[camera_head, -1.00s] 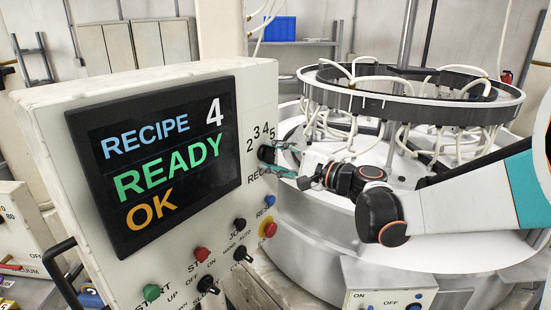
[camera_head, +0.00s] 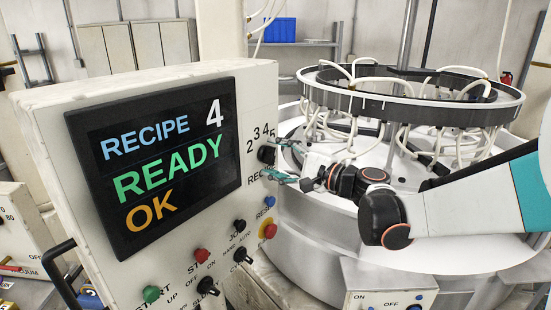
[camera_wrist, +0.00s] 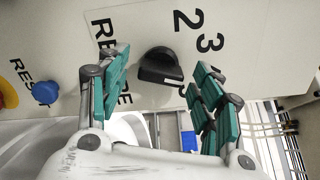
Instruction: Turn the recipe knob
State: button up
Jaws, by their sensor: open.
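The black recipe knob (camera_head: 266,154) sits on the right part of the console's front panel, below the numbers 2 to 5. In the wrist view the knob (camera_wrist: 160,67) lies ahead, between and beyond the two teal finger pads. My gripper (camera_head: 285,160) is open just off the panel, its fingers spread on either side of the knob's line. In the wrist view my gripper (camera_wrist: 158,88) shows a clear gap between its pads and the knob; neither pad appears to touch it. The screen (camera_head: 160,165) reads RECIPE 4, READY, OK.
Below the knob are a blue reset button (camera_head: 269,201), a yellow-ringed red button (camera_head: 268,231), and black selector knobs (camera_head: 242,255). A green start button (camera_head: 151,294) is lower left. The round white lapping machine (camera_head: 330,215) with a hose ring stands close behind my arm.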

jog(key=v, duration=1.1)
jog(key=shift+s+d, duration=0.15)
jog(key=s+a+f+n+g+h+b, duration=0.25)
jog(key=s+f+n+h+b, duration=0.3)
jog(key=s+f+b, duration=0.5)
jog(key=s+d+f+n+h+b, duration=0.3)
jog(key=s+d+f, duration=0.3)
jog(key=f, duration=0.3)
jog(key=s+d+f+n+g+h+b, duration=0.1)
jog(key=s+d+f+n+h+b, duration=0.2)
jog(key=s+d+f+h, duration=0.3)
notch_tip(320, 180, down, 4)
jog(key=shift+s+r, duration=0.2)
jog(key=shift+s, duration=0.4)
